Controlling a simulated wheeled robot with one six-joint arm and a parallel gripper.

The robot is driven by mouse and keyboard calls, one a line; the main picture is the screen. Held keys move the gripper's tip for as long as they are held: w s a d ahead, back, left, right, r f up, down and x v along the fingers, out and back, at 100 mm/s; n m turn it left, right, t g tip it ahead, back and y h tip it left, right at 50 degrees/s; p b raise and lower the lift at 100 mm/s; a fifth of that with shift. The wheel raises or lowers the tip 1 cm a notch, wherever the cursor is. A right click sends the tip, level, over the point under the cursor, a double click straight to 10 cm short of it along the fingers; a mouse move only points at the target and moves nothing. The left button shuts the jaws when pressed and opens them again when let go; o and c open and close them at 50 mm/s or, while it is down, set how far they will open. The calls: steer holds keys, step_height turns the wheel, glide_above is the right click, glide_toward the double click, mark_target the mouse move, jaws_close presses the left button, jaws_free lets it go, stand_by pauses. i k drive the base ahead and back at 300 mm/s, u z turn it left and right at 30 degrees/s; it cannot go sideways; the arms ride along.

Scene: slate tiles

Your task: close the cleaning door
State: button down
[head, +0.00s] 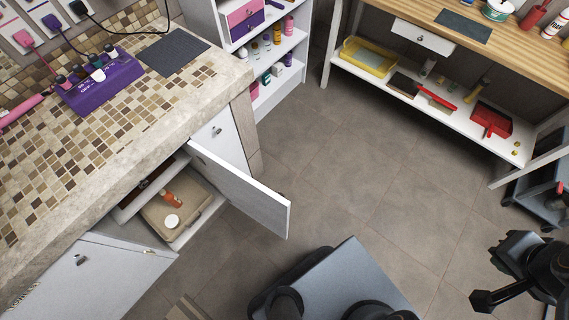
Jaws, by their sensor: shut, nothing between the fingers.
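A white cabinet door (240,185) stands swung out wide from under the tiled counter, its free edge over the floor. Behind it the cabinet is open, with a beige tray (155,218) holding an orange bottle (173,198) and a round white item (172,221). A second white panel (125,270) juts out on the cabinet's left side; it looks like another open door. My black gripper (482,300) is at the lower right, shut and empty, well apart from both panels and partly cut off by the frame.
The counter (215,95) carries a purple box (100,85) and a dark mat (173,52). A white shelf unit (285,45) stands beyond it. A wooden-topped bench (480,42) with trays below is at the upper right. The grey floor (350,160) between is clear.

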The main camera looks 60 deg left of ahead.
mark_target(271, 209)
steer(key=i, duration=2.05)
steer(key=u, duration=4.5)
steer(key=k, duration=0.5)
steer(key=z, duration=0.15)
steer(key=i, duration=0.9)
steer(key=u, duration=0.75)
